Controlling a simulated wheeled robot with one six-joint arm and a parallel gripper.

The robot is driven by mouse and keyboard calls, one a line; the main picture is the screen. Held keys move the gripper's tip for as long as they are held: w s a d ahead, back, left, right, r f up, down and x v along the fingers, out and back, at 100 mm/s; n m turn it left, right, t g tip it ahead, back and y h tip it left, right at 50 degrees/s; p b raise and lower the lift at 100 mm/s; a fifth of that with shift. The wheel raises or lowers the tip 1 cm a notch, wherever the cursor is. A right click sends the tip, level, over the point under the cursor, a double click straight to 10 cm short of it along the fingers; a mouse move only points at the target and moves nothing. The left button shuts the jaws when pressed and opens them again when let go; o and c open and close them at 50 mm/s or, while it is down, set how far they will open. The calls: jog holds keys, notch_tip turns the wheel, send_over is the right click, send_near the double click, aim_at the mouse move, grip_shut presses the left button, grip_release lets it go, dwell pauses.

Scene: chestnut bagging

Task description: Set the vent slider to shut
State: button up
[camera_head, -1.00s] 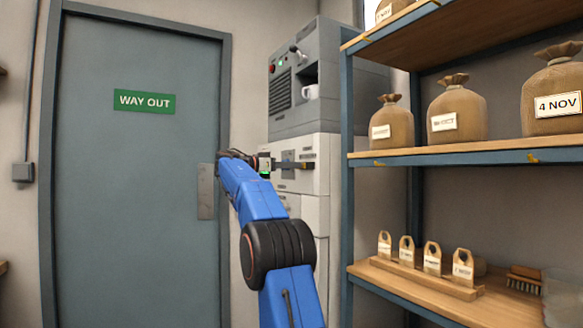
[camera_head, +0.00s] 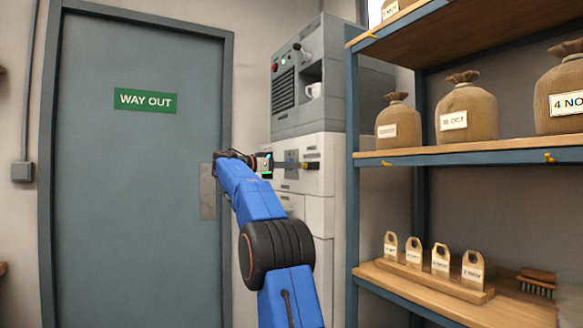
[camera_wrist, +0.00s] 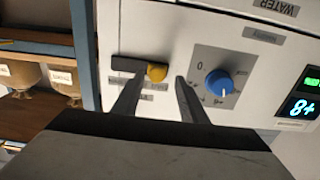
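The vent slider's yellow knob (camera_wrist: 157,72) sits at the right end of a dark slot (camera_wrist: 128,64) on a white panel, in the wrist view. A small label lies below the slot, too blurred to read. My gripper (camera_wrist: 155,92) is open, with its two dark fingers apart.
A blue dial (camera_wrist: 219,83) and a lit green display (camera_wrist: 303,107) are right of the slider in the wrist view. A shelf rack (camera_head: 352,180) with sacks stands close on the right. A grey door (camera_head: 140,200) marked WAY OUT is on the left.

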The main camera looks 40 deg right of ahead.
jog(key=v, duration=1.6)
jog(key=shift+a, duration=0.2)
jog(key=shift+w, duration=0.15)
jog(key=s+a+f+n+t+y, duration=0.3)
jog(key=s+a+f+n+y, duration=0.3)
jog(key=s+a+f, duration=0.4)
jog(key=s+a+f+n+t+y, duration=0.3)
jog(key=s+a+f, duration=0.7)
jog(key=s+f, duration=1)
jog(key=s+a+f+n+t+y, duration=0.2)
jog(key=s+a+f+n+y, duration=0.6)
jog(key=s+f, duration=0.7)
notch_tip(320, 180, down, 7)
jog(key=a+n, duration=0.2)
jog(key=n, duration=0.1)
jog(key=shift+s+n+t+y, duration=0.3)
jog(key=shift+t, duration=0.1)
